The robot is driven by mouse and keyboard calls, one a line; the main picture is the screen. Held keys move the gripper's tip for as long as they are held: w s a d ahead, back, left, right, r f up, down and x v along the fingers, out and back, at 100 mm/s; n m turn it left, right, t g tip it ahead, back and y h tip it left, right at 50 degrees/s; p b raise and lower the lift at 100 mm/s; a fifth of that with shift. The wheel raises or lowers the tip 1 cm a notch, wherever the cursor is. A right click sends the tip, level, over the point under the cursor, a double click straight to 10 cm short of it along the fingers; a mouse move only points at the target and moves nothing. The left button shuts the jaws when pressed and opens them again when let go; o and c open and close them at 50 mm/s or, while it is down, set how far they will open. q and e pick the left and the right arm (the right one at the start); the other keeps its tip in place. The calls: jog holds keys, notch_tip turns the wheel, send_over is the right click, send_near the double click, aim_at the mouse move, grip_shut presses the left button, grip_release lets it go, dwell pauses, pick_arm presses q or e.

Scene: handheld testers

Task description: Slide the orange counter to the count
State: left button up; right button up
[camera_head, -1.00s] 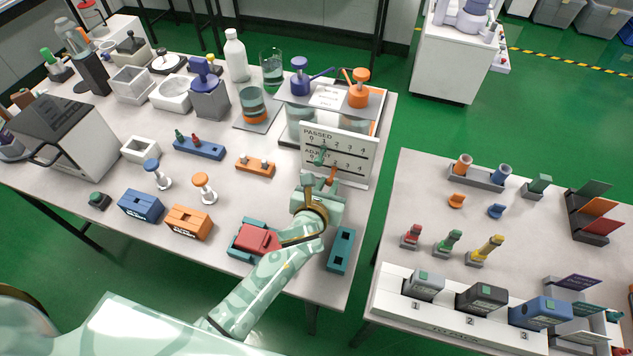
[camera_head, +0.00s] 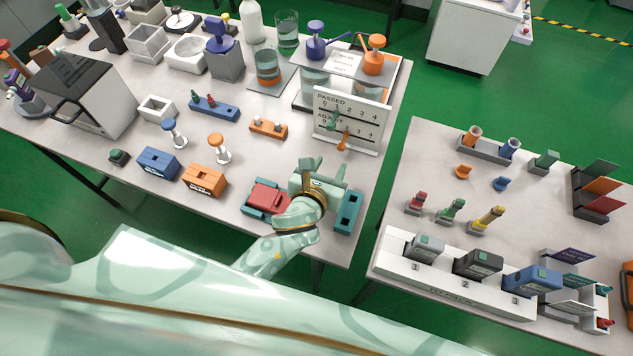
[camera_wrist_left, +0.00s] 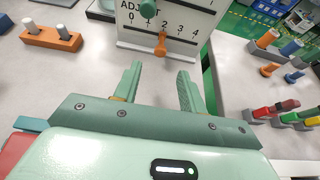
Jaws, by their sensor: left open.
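The white score board (camera_head: 378,117) stands upright at the table's right side, with a PASSED row above an ADJUST row, each numbered 0 to 4. The orange counter (camera_head: 343,141) sticks out from the ADJUST row; in the wrist view the orange counter (camera_wrist_left: 161,44) sits about under the 2. A green counter (camera_head: 331,121) sits on the PASSED row; its exact number is hard to tell. My left gripper (camera_head: 326,167) is open and empty, in front of the board and apart from it. In the wrist view its fingers (camera_wrist_left: 160,72) point at the orange counter. My right gripper is out of view.
A red and teal block (camera_head: 266,198) and a teal holder (camera_head: 348,212) flank my left wrist. An orange peg base (camera_head: 268,128) lies left of the board. Pump jars stand behind it. Bare tabletop lies between gripper and board.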

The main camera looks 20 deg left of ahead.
pick_arm(q)
jog(key=p+v, duration=0.1)
jog(key=v, duration=0.7)
jog(key=shift+s+r+p, duration=0.15)
jog(key=shift+s+p, duration=0.15)
jog(key=shift+s, duration=0.05)
